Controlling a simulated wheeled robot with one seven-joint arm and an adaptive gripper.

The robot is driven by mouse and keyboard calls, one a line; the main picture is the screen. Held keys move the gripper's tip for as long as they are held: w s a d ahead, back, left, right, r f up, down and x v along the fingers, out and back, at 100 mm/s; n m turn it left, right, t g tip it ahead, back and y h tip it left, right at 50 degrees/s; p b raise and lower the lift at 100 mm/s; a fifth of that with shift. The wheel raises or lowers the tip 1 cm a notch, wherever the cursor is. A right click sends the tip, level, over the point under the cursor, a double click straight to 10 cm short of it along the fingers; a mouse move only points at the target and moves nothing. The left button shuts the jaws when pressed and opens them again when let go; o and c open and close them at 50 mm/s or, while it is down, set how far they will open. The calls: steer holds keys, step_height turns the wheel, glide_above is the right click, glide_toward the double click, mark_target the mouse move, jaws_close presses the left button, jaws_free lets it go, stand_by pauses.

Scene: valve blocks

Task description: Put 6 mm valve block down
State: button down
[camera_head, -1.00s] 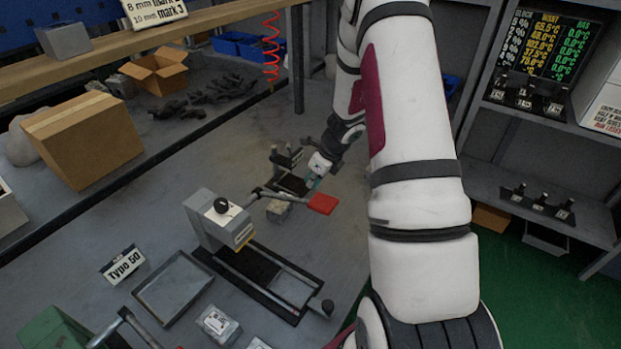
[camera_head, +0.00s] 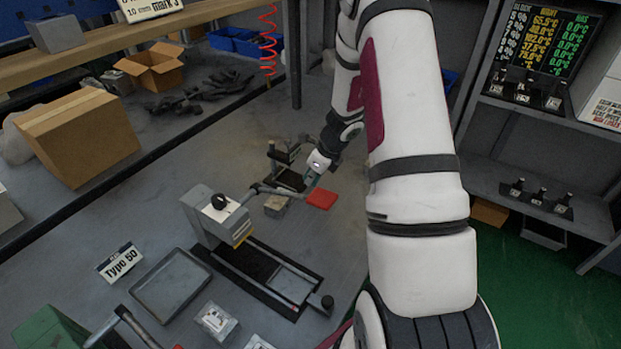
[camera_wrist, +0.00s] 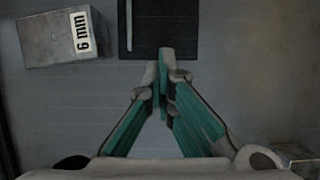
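The 6 mm valve block (camera_wrist: 50,38), a grey block with a white "6 mm" label, rests on the grey worktop at the upper left of the wrist view. A grey block (camera_head: 276,204) beside the red pad in the head view may be the same one; its label cannot be read there. My gripper (camera_wrist: 158,68) has teal fingers that come together at the tips with nothing visible between them. It is apart from the 6 mm block, to its right in the wrist view. In the head view my gripper (camera_head: 311,180) is small and low over the worktop.
A dark plate (camera_wrist: 160,25) lies just ahead of my fingertips. A lever with a red pad (camera_head: 321,199) and a grey press (camera_head: 215,215) stand close by. An empty grey tray (camera_head: 172,284) and a "Typo 50" sign (camera_head: 120,262) are at the lower left.

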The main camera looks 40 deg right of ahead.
steer(key=shift+f, duration=0.1)
stand_by(0.3)
steer(key=c, duration=1.9)
jaws_free()
steer(key=v, duration=1.2)
steer(key=shift+a, duration=0.1)
